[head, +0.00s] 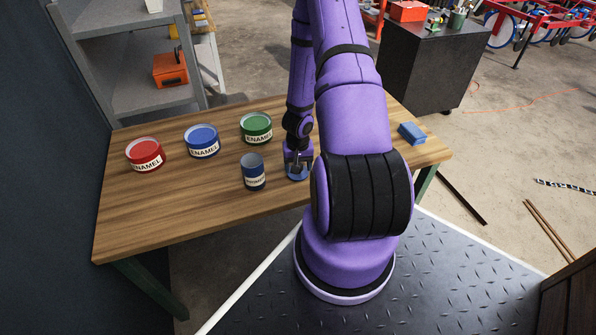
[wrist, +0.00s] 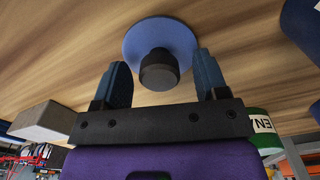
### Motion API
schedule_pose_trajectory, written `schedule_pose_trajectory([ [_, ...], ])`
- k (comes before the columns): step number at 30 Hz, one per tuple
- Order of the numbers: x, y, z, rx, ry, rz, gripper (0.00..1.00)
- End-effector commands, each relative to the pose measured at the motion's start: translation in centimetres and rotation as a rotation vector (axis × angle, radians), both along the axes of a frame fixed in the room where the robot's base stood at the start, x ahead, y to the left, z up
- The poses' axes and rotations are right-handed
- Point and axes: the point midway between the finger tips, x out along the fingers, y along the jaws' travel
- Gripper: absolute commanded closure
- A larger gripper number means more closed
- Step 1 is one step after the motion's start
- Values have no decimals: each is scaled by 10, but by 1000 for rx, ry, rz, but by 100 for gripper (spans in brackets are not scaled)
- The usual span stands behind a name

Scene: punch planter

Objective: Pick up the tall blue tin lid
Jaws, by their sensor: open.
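The blue lid is a flat blue disc with a black knob; it lies on the wooden table below my gripper. In the wrist view the lid (wrist: 178,36) shows near the top middle, its knob (wrist: 158,70) between the fingers. In the head view the lid (head: 297,177) is partly hidden by my gripper (head: 296,168). My gripper is open, with one finger on each side of the knob and a gap on both sides; it also shows in the wrist view (wrist: 160,82). The tall blue tin (head: 253,172) stands left of my gripper, its top open.
Red (head: 146,154), blue (head: 202,141) and green (head: 256,128) enamel tins stand along the table's left and back. A blue block (head: 411,133) lies at the right. The front left of the table (head: 150,215) is clear.

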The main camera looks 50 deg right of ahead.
Motion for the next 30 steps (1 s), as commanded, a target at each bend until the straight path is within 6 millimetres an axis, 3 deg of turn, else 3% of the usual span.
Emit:
schedule_pose_trajectory([
  [9,0,0,-3,1,1,1,33],
  [16,0,0,-3,0,0,0,86],
  [30,0,0,2,-1,-1,1,87],
])
